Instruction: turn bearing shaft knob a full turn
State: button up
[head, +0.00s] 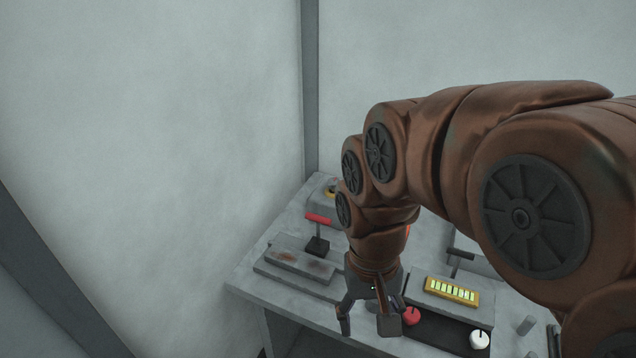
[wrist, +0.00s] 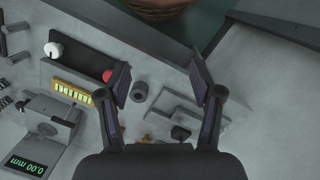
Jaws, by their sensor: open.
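My gripper (head: 366,322) is open and empty at the near edge of the workbench, fingers pointing down. In the wrist view its fingers (wrist: 160,80) are spread wide. A short dark cylinder with a round recessed end (wrist: 140,91) shows between them, nearer the left finger, with no visible contact. It may be the bearing shaft knob, but I cannot tell for sure. A red knob (head: 411,316) and a white knob (head: 480,340) sit on a black strip right of the gripper. The red knob (wrist: 107,75) lies just left of the left finger in the wrist view.
A yellow-framed lit indicator (head: 452,291) stands behind the knobs. A flat grey plate (head: 296,264) and a red-handled lever (head: 318,230) are left of my arm. A device reading 0.00 mm (wrist: 45,125) shows in the wrist view. My arm hides the bench's middle.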

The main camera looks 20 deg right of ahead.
jog(key=w+d+r+m, duration=0.2)
jog(key=w+m, duration=0.2)
jog(key=w, duration=0.3)
jog(key=w+d+r+m, duration=0.2)
jog(key=w+m, duration=0.2)
jog(key=w, duration=0.3)
jog(key=m+t+b, duration=0.1)
jog(key=m+t, duration=0.1)
jog(key=m, duration=1.6)
send_over(334, 181)
jog(key=f, duration=0.5)
jog(key=shift+s+a, duration=0.1)
jog(key=shift+s, duration=0.15)
jog(key=shift+w+f+m, duration=0.3)
jog(key=shift+f+m, duration=0.05)
jog(key=shift+m, duration=0.15)
jog(key=shift+f+p, duration=0.5)
jog(key=shift+f, duration=3.3)
jog(key=c, duration=1.1)
